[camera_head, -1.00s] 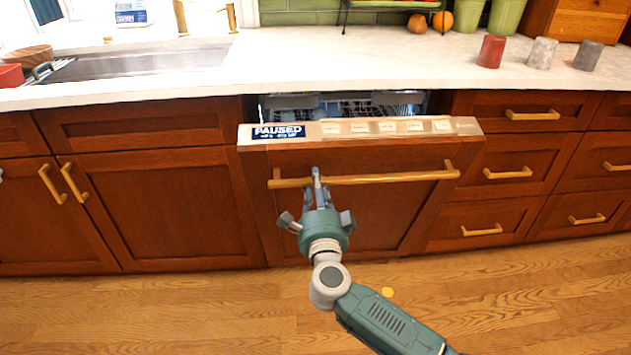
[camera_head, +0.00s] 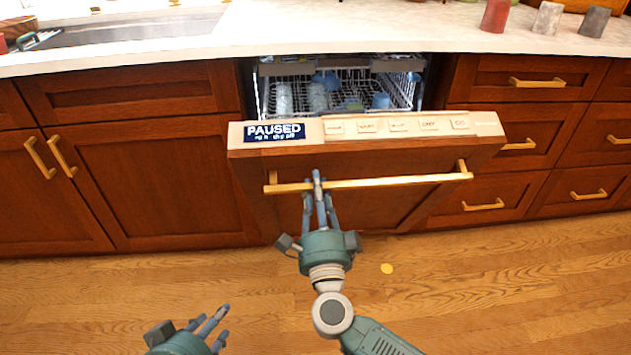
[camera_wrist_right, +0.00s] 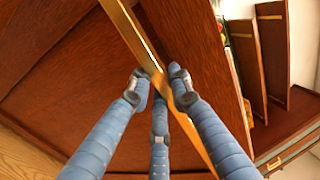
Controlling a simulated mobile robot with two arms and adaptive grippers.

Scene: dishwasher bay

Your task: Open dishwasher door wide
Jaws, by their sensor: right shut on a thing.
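The wooden dishwasher door (camera_head: 370,160) is partly open, its top tilted out toward me. The top edge carries a panel with a "PAUSED" display (camera_head: 274,132) and several buttons. A gold bar handle (camera_head: 400,182) runs across the door front. My right gripper (camera_head: 318,190) is shut on the handle near its left end. In the right wrist view, blue fingers close around the gold handle (camera_wrist_right: 135,35). My left gripper (camera_head: 214,322) is low at the bottom of the head view, over the floor, with its fingers apart and empty.
Inside the dishwasher, a wire rack (camera_head: 345,92) holds cups and a blue item. Drawers with gold handles (camera_head: 485,205) stand to the right and cabinet doors (camera_head: 150,180) to the left. The wood floor (camera_head: 480,290) before the door is clear except for a small yellow disc (camera_head: 387,268).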

